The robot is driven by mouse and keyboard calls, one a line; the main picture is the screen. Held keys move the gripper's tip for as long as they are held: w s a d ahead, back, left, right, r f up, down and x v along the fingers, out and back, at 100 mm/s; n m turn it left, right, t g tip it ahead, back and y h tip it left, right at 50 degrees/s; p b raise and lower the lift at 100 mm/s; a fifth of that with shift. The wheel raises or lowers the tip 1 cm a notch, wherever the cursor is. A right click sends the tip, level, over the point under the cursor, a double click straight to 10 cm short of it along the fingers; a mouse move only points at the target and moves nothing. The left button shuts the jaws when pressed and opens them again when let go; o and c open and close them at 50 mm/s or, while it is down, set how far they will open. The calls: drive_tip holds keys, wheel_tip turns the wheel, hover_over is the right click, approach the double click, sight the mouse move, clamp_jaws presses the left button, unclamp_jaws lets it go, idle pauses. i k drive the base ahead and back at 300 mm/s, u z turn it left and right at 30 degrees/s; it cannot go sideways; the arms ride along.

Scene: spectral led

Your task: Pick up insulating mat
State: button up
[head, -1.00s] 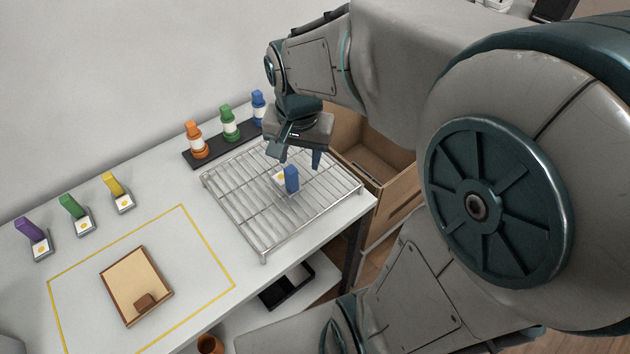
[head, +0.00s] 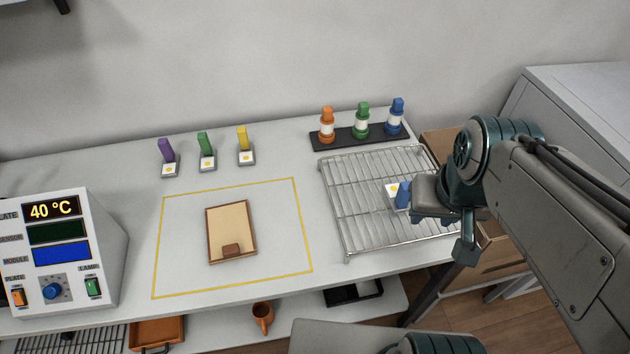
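A flat tan board with a brown rim (head: 230,222) lies on the white worktop inside a yellow outline; I take it to be the insulating mat. A small brown block (head: 231,250) sits at its near end, like a grip. My gripper (head: 444,228) is well to the right of the mat, over the right part of the wire rack (head: 350,212). One finger shows clearly, standing apart from the gripper's body; the other is mostly hidden. The gripper looks open and empty. A white tile with a blue upright tab (head: 403,194) stands on the rack beside it.
Purple, green and yellow tabbed tiles (head: 205,150) stand behind the outline. Orange, green and blue bottles (head: 361,120) stand on a black strip. A control box reading 40 °C (head: 65,250) is at left. The worktop around the mat is clear.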

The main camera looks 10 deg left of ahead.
sight(230, 234)
drive_tip(key=u, duration=1.55)
drive_tip(key=k, duration=0.15)
drive_tip(key=u, duration=2.45)
drive_tip(key=i, duration=1.5)
drive_tip(key=z, duration=3.05)
